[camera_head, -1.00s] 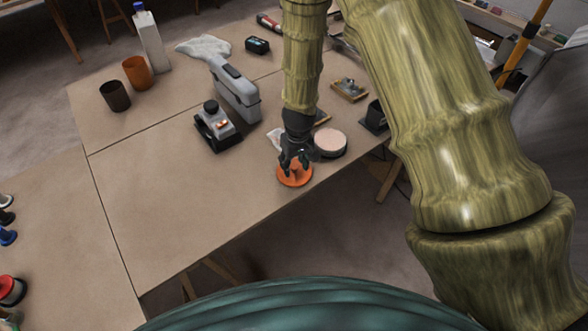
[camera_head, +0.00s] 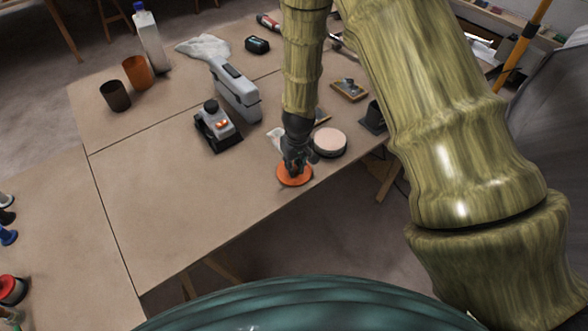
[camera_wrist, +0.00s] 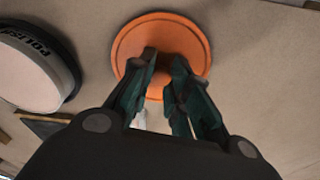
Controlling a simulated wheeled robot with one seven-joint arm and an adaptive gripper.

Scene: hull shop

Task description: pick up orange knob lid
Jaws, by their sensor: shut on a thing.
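The orange knob lid (camera_head: 295,177) is a flat round disc near the front edge of the table. My gripper (camera_head: 294,168) is right over its middle, pointing down. In the wrist view the lid (camera_wrist: 186,30) shows its rim and upper face, and the two dark green fingers of my gripper (camera_wrist: 162,62) are closed around its centre. The knob is mostly hidden between the fingertips. I cannot tell whether the lid touches the table.
A round pale polishing pad (camera_head: 330,142) sits close to the right of my gripper. A grey power tool (camera_head: 235,92) and a dark device with orange buttons (camera_head: 217,126) stand to the left. The table (camera_head: 180,215) is clear at front left.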

